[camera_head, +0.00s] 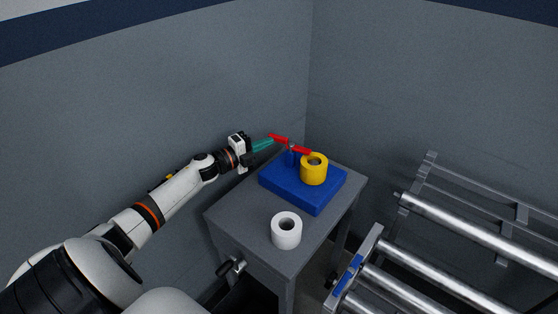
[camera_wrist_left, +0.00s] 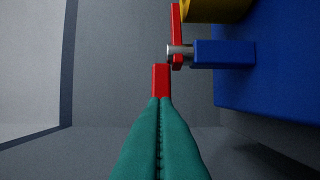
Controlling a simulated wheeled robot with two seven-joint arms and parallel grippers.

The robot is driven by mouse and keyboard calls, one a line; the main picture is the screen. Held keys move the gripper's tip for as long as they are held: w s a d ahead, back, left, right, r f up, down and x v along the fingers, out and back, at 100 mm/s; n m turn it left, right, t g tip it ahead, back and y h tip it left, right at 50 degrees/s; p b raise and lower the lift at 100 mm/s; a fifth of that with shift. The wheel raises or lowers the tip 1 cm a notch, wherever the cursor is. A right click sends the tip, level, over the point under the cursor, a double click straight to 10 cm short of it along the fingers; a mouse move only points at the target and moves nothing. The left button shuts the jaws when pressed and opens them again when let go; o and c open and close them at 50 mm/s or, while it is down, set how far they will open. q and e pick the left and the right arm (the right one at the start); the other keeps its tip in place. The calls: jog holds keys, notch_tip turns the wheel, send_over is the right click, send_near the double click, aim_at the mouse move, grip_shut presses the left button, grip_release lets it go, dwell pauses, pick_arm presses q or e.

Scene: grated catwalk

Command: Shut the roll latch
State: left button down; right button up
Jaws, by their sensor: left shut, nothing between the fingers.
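A blue block (camera_head: 322,201) lies on the small grey table and bears a yellow roll (camera_head: 316,173). At its far side a blue post (camera_wrist_left: 222,54) with a metal pin (camera_wrist_left: 180,52) carries the red latch (camera_head: 303,150). One red arm reaches over toward the yellow roll; the other red end (camera_wrist_left: 161,80) points at my left gripper (camera_head: 270,143). The left gripper's teal fingers are shut and empty, their tips right at that red end in the left wrist view. I cannot tell whether they touch it. My right gripper is not in view.
A white roll (camera_head: 286,231) stands on the near part of the grey table (camera_head: 251,237). A rack with metal rollers (camera_head: 440,288) stands to the right. Grey walls (camera_head: 190,95) close in behind the table.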

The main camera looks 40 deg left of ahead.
pick_arm(q)
jog(key=shift+w+a+b, duration=0.55)
jog(key=shift+w+a, duration=0.05)
jog(key=shift+w, duration=0.1)
jog(key=shift+a+r, duration=0.15)
jog(key=shift+r, duration=0.1)
notch_tip(320, 180, up, 10)
jog(key=shift+f+p, duration=0.2)
jog(key=shift+p, duration=0.1)
jog(key=shift+s+f, duration=0.1)
dwell(0.4)
